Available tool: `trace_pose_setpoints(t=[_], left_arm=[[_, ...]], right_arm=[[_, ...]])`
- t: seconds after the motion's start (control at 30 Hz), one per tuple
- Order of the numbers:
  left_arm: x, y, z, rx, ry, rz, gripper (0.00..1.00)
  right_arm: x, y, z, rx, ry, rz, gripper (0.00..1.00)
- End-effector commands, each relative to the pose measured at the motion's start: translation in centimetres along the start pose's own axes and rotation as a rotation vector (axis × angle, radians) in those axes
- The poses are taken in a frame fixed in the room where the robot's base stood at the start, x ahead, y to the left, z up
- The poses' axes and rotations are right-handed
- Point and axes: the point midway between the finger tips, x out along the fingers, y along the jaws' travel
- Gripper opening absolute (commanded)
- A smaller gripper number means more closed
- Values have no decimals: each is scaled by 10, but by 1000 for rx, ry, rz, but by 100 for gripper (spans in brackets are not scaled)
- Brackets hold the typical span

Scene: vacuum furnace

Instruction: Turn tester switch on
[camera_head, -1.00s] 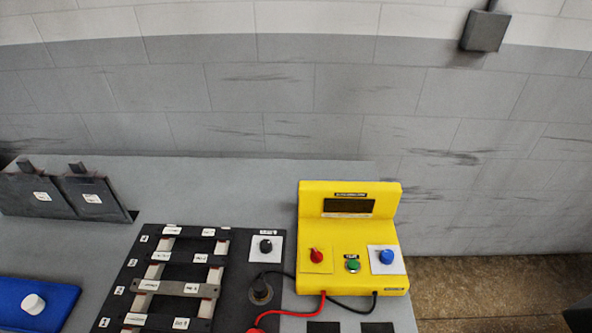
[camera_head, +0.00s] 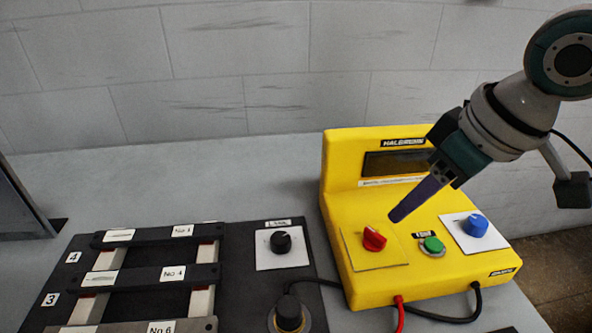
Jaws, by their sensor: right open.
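The yellow tester (camera_head: 345,185) stands on the grey table at centre right. Its sloped front carries a red switch knob (camera_head: 374,238) on a yellow plate, a green button (camera_head: 432,245) and a blue knob (camera_head: 474,225) on a white plate. A dark display (camera_head: 400,162) is on its upright back part, partly hidden by my gripper. My right gripper (camera_head: 398,214) comes in from the upper right, fingers pointing down-left, above the panel near the red knob. It is open and appears apart from the knob. My left gripper is not in view.
A black panel (camera_head: 255,290) with numbered bars (camera_head: 150,275) and a black knob (camera_head: 280,242) lies left of the tester. Red (camera_head: 400,312) and black (camera_head: 477,300) cables run from the tester's front. The table behind the panel is clear.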

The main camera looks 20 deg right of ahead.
Motion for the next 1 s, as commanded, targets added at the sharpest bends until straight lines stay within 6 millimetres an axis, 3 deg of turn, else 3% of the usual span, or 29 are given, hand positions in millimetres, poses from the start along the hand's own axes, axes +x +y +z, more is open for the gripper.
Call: trace_pose_setpoints(t=[0.3,0.43,0.87,1.0], left_arm=[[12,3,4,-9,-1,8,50],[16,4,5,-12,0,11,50],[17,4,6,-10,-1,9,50],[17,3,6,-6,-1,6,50]], right_arm=[[60,-1,1,1,-2,-1,44],[78,-1,1,1,-1,-1,44],[89,-1,0,-3,0,1,44],[88,-1,0,-3,0,1,29]])
